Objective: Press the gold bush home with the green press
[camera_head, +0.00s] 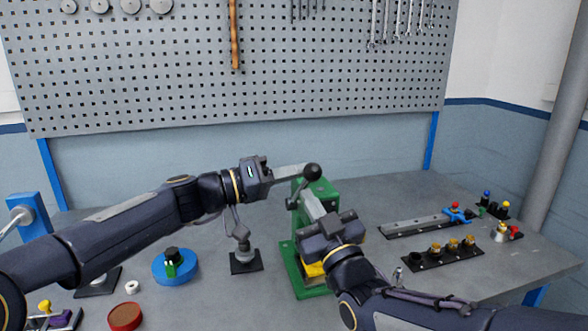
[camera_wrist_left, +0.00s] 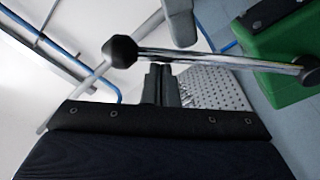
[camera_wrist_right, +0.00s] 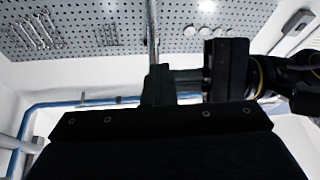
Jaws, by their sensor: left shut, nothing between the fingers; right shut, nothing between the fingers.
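The green press (camera_head: 318,187) stands mid-bench. Its lever ends in a black ball knob (camera_head: 312,171); in the left wrist view the knob (camera_wrist_left: 120,50) and metal lever rod (camera_wrist_left: 220,60) cross in front of my gripper. My left gripper (camera_head: 302,169) is shut and empty beside the knob; I cannot tell whether it touches. My right gripper (camera_head: 308,195) is shut and empty, pointing up in front of the press. A yellow piece (camera_head: 314,268) shows low in the press, partly behind my right gripper. I cannot make out a gold bush in the press.
A black holder with several gold-coloured parts (camera_head: 436,248) lies right of the press. A grey rail with a blue clamp (camera_head: 455,215) is behind it. A blue round base (camera_head: 175,267) and a red disc (camera_head: 125,317) stand left. A pegboard (camera_head: 200,80) closes the back.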

